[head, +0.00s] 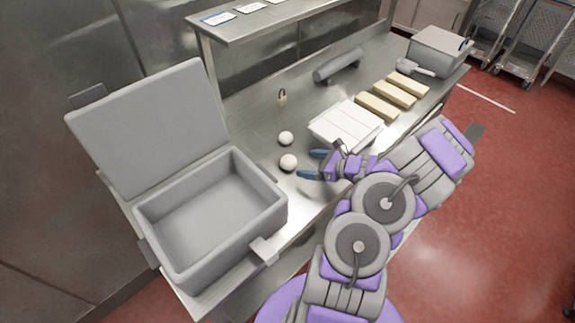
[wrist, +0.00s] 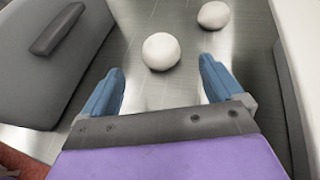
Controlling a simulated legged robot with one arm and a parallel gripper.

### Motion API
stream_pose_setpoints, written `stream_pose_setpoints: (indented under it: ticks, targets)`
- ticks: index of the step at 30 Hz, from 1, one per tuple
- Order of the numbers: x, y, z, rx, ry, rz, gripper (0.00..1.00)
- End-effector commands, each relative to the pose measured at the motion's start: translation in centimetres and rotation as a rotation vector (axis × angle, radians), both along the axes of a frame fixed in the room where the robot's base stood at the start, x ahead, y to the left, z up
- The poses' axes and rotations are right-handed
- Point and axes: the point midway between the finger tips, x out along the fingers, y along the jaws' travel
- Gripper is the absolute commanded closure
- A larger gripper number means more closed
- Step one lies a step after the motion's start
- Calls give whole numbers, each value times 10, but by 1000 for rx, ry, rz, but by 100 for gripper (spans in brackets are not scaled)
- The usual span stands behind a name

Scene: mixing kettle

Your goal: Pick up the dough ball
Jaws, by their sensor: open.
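Two white dough balls rest on the steel counter. The nearer dough ball (head: 288,162) lies just left of my gripper (head: 309,164). The farther dough ball (head: 286,138) lies a little behind it. In the wrist view the nearer dough ball (wrist: 161,51) sits ahead of the blue fingertips, roughly between their lines, and the farther one (wrist: 214,15) is at upper right. My gripper (wrist: 163,82) is open and empty, its fingers apart and not touching either ball.
An open grey bin (head: 210,215) with its lid raised stands left on the counter (head: 245,125). A white box (head: 345,125) is close to my gripper's right. Behind are a padlock (head: 282,98), a grey roller-like object (head: 338,65), several yellowish blocks (head: 378,107) and a grey container (head: 438,50).

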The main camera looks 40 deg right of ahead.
Motion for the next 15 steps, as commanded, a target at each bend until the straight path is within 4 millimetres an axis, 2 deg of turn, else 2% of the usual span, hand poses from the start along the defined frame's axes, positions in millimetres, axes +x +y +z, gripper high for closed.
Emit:
stream_pose_setpoints:
  ticks: [3,6,15]
  targets:
    - [19,9,-11,-1,2,4,6]
    - [30,12,-15,-1,2,2,6]
    - [48,24,-23,-4,3,3,6]
